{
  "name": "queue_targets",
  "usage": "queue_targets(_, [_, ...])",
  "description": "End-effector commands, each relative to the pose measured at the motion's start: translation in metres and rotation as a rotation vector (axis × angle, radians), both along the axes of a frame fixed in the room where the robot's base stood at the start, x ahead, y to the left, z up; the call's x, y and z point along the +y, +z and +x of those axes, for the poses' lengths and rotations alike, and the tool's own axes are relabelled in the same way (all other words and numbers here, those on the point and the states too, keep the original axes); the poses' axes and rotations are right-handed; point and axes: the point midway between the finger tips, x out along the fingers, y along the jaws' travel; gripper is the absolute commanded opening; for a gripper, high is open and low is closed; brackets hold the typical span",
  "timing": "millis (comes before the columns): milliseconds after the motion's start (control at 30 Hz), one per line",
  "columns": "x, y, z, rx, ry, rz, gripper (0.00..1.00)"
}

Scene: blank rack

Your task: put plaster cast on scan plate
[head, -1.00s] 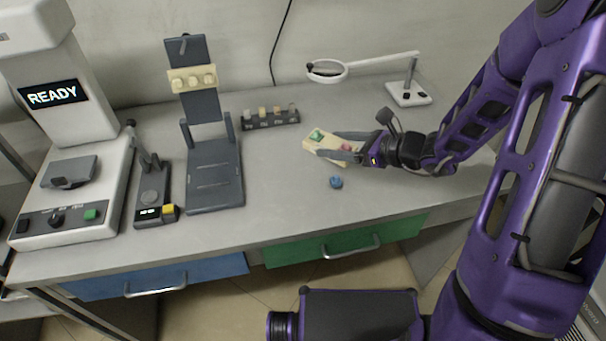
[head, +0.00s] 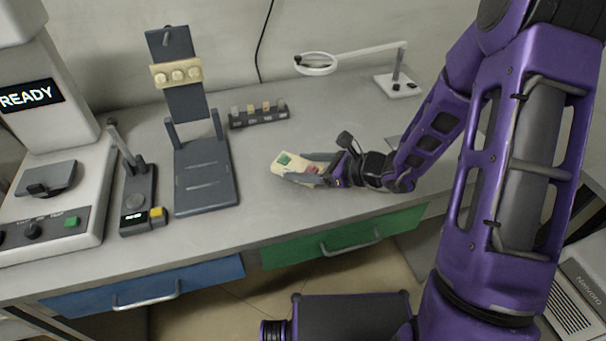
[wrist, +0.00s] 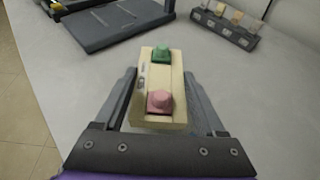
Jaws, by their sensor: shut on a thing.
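A cream block, taken as the plaster cast (head: 297,163), has a green knob and a pink knob on top. My gripper (wrist: 160,76) is shut on it, one finger along each side. In the wrist view the cast (wrist: 157,80) points away from the palm, pink end nearer. In the head view my gripper (head: 304,174) is over the right half of the bench. The dark plate, likely the scan plate (head: 50,176), is on the white READY machine at the far left and looks bare. Whether the cast touches the bench is unclear.
A dark stand (head: 205,180) carries a cream bar (head: 176,74) with three bumps. A small device with a yellow button (head: 157,212) is left of it. A rack of small blanks (head: 258,115) and a magnifier (head: 317,64) stand behind. Bench between stand and gripper is clear.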

Motion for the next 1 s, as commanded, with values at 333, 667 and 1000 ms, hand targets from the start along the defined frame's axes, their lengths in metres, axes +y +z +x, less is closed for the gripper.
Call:
queue_targets(333, [0.000, -0.022, 0.000, -0.001, 0.000, 0.000, 0.05])
queue_targets(667, [0.000, -0.025, 0.000, 0.000, 0.000, 0.000, 0.99])
queue_targets(1000, [-0.001, -0.019, 0.000, 0.000, -0.001, 0.000, 1.00])
